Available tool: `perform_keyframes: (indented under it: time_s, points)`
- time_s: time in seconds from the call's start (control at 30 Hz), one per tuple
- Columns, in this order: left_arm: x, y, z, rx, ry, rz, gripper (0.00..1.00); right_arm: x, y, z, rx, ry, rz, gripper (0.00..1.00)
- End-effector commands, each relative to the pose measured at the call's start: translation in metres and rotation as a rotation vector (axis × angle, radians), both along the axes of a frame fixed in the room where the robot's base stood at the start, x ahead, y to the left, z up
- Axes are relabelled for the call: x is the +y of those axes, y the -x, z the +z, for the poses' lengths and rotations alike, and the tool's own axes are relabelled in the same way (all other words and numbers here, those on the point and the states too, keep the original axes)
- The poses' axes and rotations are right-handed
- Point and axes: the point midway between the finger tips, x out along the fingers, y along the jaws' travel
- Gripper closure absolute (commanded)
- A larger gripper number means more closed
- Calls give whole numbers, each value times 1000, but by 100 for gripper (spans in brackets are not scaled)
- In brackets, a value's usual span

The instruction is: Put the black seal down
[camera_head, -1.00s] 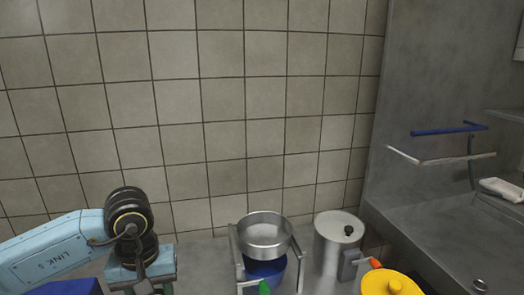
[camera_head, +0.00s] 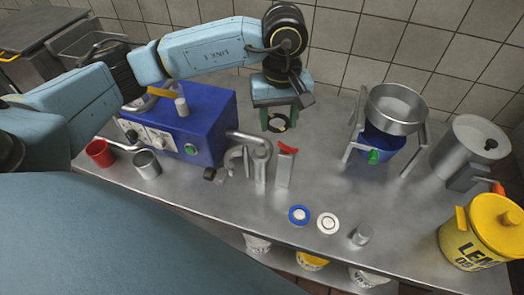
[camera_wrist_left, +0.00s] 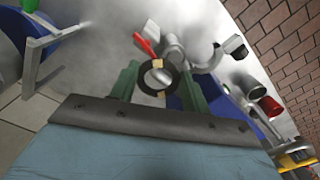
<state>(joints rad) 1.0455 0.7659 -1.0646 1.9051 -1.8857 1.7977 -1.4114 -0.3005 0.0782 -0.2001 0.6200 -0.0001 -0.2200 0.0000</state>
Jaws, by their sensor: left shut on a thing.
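The black seal (camera_head: 270,126) is a small dark ring. My left gripper (camera_head: 279,119) is shut on it, over the back of the steel counter (camera_head: 330,180), just right of the blue machine. In the left wrist view, the black seal (camera_wrist_left: 160,94) sits between the two green fingers, and a metal pipe end shows beyond it. From these views I cannot tell its exact height over the counter. A blue ring (camera_head: 292,219) and a white ring (camera_head: 322,229) lie near the front edge. My right gripper is not in view.
The blue machine (camera_head: 205,115) and metal pipe fittings with a red handle (camera_head: 287,148) stand at left and centre. A pan on a stand (camera_head: 392,118), a steel pot (camera_head: 465,140) and a yellow pot (camera_head: 470,240) stand at right. Bare counter lies between the fittings and stand.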

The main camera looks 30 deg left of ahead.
Motion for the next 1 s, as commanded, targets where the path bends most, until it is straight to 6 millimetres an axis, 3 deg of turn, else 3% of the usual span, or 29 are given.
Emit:
perform_keyframes:
  time_s: [1.0]
  points:
    - [26,4,-7,10,1,2060,74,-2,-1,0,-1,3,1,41]
